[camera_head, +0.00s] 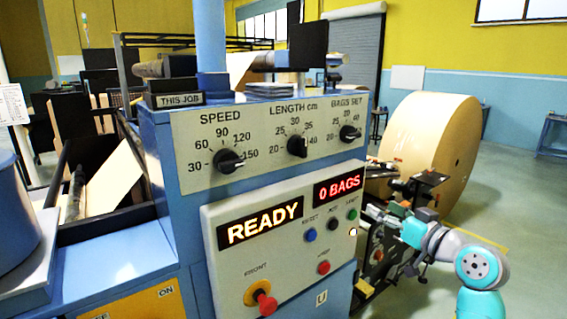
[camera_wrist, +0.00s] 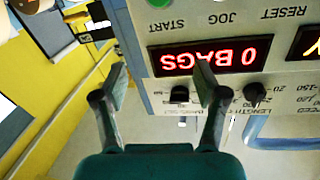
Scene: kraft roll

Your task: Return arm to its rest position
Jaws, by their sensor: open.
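My gripper (camera_wrist: 161,80) is open, with its two fingers spread apart and nothing between them. In the wrist view the fingers reach toward the control panel, which appears upside down behind them. In the head view my teal and grey arm (camera_head: 440,243) comes from the lower right, and my gripper (camera_head: 372,214) is at the panel's right edge, near the green START button (camera_head: 352,214). The START button (camera_wrist: 160,3) is at the wrist view's top edge, beyond the fingers. I cannot tell whether any finger touches the panel.
The blue machine (camera_head: 160,160) carries SPEED, LENGTH and BAGS SET dials. Its displays (camera_head: 262,224) read READY and 0 BAGS. A red stop button (camera_head: 265,303) is at lower left. A large kraft roll (camera_head: 430,145) stands behind my arm. Open floor (camera_head: 520,235) lies right.

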